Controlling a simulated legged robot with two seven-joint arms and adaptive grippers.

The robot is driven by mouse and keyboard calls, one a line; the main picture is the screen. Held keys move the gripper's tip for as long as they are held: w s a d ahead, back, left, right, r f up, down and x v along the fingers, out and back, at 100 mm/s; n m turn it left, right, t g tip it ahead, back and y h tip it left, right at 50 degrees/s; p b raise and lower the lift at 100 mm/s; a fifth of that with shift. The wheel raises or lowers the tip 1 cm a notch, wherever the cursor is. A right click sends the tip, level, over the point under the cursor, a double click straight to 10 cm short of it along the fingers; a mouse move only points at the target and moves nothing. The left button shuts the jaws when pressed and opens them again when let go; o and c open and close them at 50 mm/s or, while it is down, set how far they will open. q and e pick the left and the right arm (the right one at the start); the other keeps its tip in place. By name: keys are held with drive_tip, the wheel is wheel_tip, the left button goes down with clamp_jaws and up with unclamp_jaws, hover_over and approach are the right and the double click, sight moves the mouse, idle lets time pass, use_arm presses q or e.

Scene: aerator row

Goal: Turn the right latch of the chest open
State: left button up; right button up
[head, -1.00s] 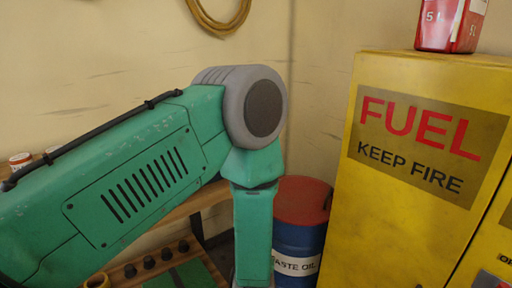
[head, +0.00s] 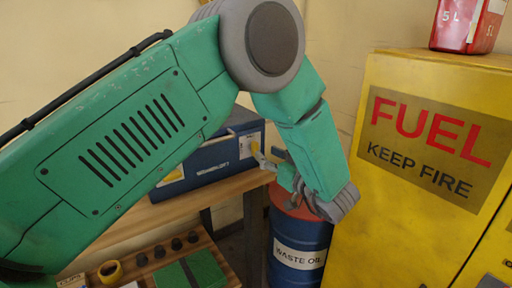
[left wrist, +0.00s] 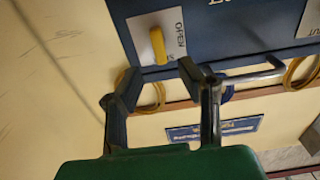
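The blue chest (head: 208,163) stands on a wooden bench behind my left arm, which hides part of it. Its right latch (head: 255,149) is a small yellow lever on a pale plate at the chest's right end. In the left wrist view the yellow latch (left wrist: 158,45) lies roughly upright in the picture, beside the word OPEN on its plate. My left gripper (head: 268,162) is near the latch. In the left wrist view the left gripper (left wrist: 158,68) has its two fingers apart, with nothing between them; the latch is just beyond the tips. My right gripper is not in view.
A blue waste oil drum (head: 298,250) with a red top stands below my left wrist. A yellow fuel cabinet (head: 400,210) fills the right side, with a red can (head: 466,25) on top. A grey bar (left wrist: 250,76) runs beside the right finger in the wrist view.

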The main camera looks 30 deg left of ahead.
sight(258, 147)
use_arm(q)
drive_tip(key=x, duration=0.6)
drive_tip(key=shift+a, duration=0.1)
drive_tip(key=shift+c, duration=0.4)
clamp_jaws()
